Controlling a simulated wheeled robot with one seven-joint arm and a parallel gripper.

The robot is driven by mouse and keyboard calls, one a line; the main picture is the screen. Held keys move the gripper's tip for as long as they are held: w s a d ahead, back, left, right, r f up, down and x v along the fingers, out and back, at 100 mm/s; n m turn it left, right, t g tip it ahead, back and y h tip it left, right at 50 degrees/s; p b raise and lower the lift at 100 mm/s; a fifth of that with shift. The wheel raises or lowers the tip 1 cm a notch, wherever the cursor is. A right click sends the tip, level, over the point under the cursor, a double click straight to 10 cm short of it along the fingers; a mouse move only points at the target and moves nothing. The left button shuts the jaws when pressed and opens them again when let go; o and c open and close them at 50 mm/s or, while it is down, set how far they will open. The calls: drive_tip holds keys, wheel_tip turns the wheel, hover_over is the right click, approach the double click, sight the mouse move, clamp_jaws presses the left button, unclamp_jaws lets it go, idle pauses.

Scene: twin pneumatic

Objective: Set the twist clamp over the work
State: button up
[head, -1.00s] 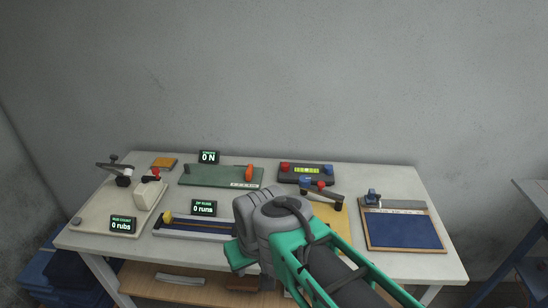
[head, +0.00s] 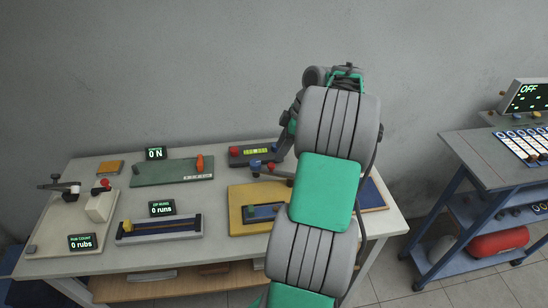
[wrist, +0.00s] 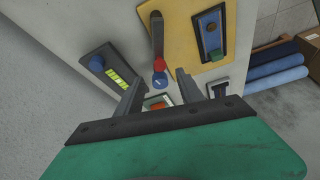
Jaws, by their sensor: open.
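The twist clamp is a dark bar (head: 281,174) with a red knob (head: 270,167) and a blue knob (head: 256,165) at its left end, reaching past the yellow base (head: 237,196). In the wrist view its bar (wrist: 157,32) points toward my gripper (wrist: 157,78), with the red knob (wrist: 159,64) and blue knob (wrist: 160,81) at its near end. A dark inset panel (wrist: 210,36) with a blue piece, possibly the work, lies beside the bar, not under it. My open fingers appear either side of the knobs; contact is not visible. My arm hides part of the base in the head view.
A control box (head: 240,159) with a lit display stands behind the clamp. A green panel (head: 150,174) and a slide rig (head: 135,237) are to the left. A blue board (head: 374,196) is partly hidden at right. A blue cart (head: 462,146) stands farther right.

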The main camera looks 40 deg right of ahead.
sight(272, 165)
drive_tip(key=x, duration=0.6)
drive_tip(key=shift+f, duration=0.25)
drive_tip(key=shift+c, duration=0.3)
clamp_jaws()
idle(0.7)
